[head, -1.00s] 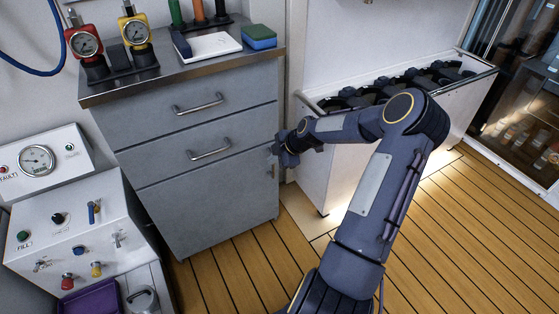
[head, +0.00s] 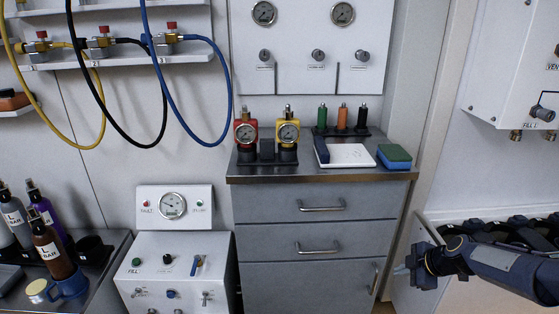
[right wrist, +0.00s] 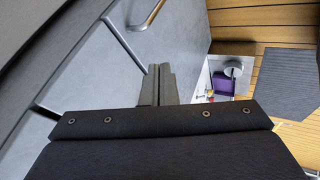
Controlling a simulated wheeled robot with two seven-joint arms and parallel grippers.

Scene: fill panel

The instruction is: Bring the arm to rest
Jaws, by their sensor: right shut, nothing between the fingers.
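My right arm (head: 505,268) comes in from the lower right in the head view. My right gripper (head: 402,270) is beside the right side of the grey drawer cabinet (head: 262,284), near its lowest front. In the right wrist view the two fingers of my right gripper (right wrist: 158,85) are together with nothing between them. The cabinet front (right wrist: 85,52) fills the left of that view, close to the fingers. My left gripper is out of view.
A row of dark holders (head: 510,230) stands on the low unit behind my right arm. A fill panel (head: 180,275) stands left of the cabinet. Plank floor (right wrist: 235,17) shows in the wrist view.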

